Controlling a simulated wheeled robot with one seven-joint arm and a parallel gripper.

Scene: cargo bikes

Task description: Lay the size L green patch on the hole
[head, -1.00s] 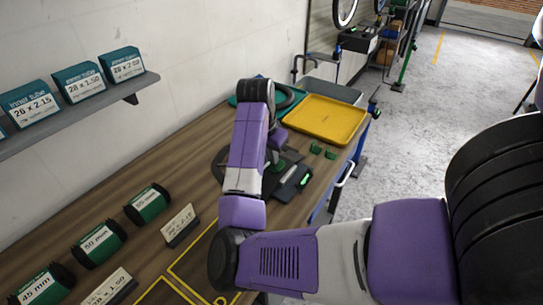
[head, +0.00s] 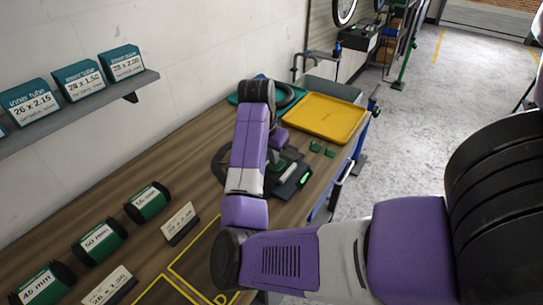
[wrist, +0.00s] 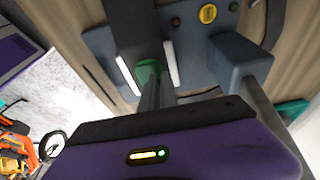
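My gripper (wrist: 155,85) points down at the workbench, and its narrow fingers look shut on a small green patch (wrist: 148,72). The patch is at a black tube section (wrist: 134,25), between two white strips; I cannot tell whether it touches the tube. The hole is not visible, and the patch's size mark cannot be read. In the head view my arm hides most of the work spot, with the black tube (head: 222,165) showing at its left. Two other green patches, one (head: 315,147) beside the other (head: 330,152), lie near the yellow tray.
A blue-grey fixture (wrist: 240,60) with a yellow knob (wrist: 208,13) stands close to my fingers. The yellow tray (head: 325,117) is at the bench's far end, beside a teal tray (head: 236,98). Green rolls (head: 148,202) and label cards (head: 181,223) stand nearer on the bench.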

